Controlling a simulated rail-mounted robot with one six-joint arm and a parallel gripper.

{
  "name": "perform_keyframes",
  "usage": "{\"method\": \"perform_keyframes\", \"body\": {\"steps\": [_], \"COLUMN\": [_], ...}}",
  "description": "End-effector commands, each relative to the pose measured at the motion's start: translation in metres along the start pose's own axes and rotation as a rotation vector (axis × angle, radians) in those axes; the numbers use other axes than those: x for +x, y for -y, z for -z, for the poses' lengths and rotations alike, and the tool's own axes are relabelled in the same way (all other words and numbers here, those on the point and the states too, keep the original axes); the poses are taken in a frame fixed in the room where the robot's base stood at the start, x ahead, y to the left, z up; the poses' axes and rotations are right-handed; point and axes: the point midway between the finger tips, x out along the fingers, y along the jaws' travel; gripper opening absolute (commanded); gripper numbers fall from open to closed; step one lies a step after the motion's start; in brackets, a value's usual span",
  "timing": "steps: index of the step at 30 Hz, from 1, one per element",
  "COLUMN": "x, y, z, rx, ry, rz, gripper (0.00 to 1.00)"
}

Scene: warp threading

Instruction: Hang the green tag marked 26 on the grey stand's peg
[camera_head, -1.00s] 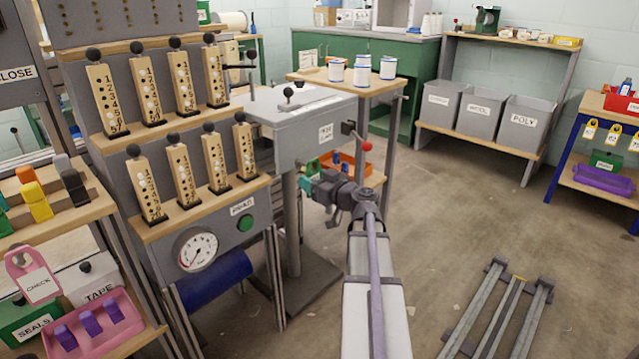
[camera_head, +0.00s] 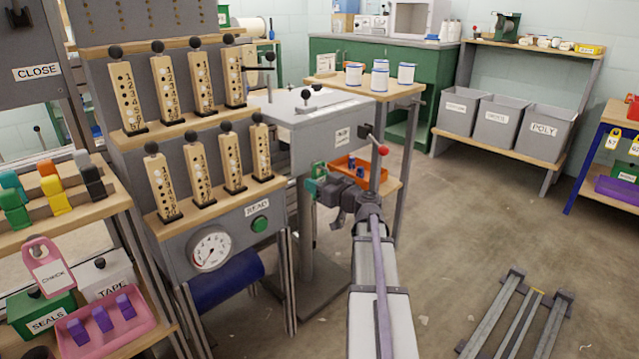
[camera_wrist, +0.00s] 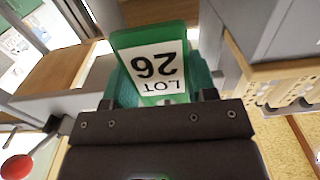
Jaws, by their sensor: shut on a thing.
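My gripper (camera_wrist: 158,110) is shut on the green tag (camera_wrist: 178,38) marked LOT 26, whose print shows upside down in the wrist view. The tag sticks out beyond the dark jaws. In the head view my gripper (camera_head: 318,188) is beside the grey machine's column, below its grey top (camera_head: 325,118); a small green patch there seems to be the tag. I cannot pick out for certain the grey stand's peg in either view. The tag appears apart from any peg.
A red-knobbed lever (camera_head: 383,150) sticks out from the grey machine, close to my arm; the red knob also shows in the wrist view (camera_wrist: 17,167). An orange tray (camera_head: 352,168) lies behind my gripper. A rack of pegged wooden boards (camera_head: 197,82) stands left. Floor at right is open around grey rails (camera_head: 515,315).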

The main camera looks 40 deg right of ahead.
Motion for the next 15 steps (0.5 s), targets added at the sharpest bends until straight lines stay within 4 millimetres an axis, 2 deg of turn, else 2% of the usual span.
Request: {"method": "perform_keyframes", "body": {"steps": [6,7,15], "x": [-0.0001,-0.0001,-0.0001], "y": [0.0,0.0,0.0], "z": [0.0,0.0,0.0], "rx": [0.0,0.0,0.0], "ry": [0.0,0.0,0.0], "rz": [0.0,0.0,0.0], "gripper": [0.3,0.54,0.8]}}
